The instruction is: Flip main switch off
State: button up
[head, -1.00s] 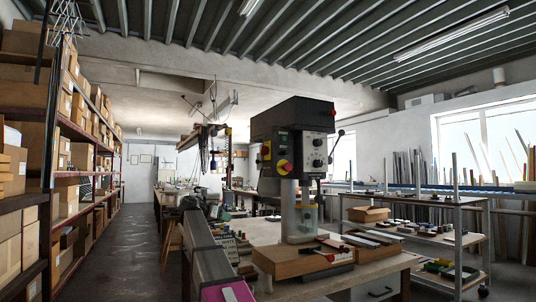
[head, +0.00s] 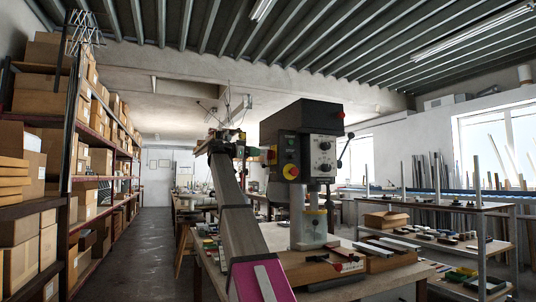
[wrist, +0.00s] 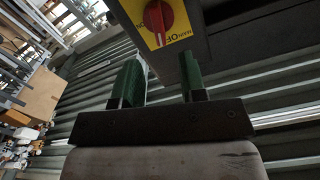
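The main switch is a red rotary knob on a yellow plate (wrist: 158,16), at the top of the wrist view, on the side of a dark machine housing. Its lettering is only partly readable, and the plate's top is cut off. In the head view the switch (head: 271,155) shows small on the left side of the drill press head (head: 305,140). My gripper (wrist: 160,88) has its two green fingers apart with nothing between them. The knob lies beyond the fingertips, roughly in line with the gap. In the head view my gripper (head: 254,152) is just left of the switch.
A yellow and red button (head: 291,172) is on the drill's front. The drill stands on a workbench (head: 345,291) with a wooden block and small tools. A shelving cart (head: 470,208) is at right. Box-filled shelves (head: 70,150) line the left, with an open aisle beside them.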

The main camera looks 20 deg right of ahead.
aim_at(270, 154)
jog(key=d, duration=0.6)
jog(key=shift+w+d, duration=0.1)
jog(key=shift+d, duration=0.25)
grip_shut()
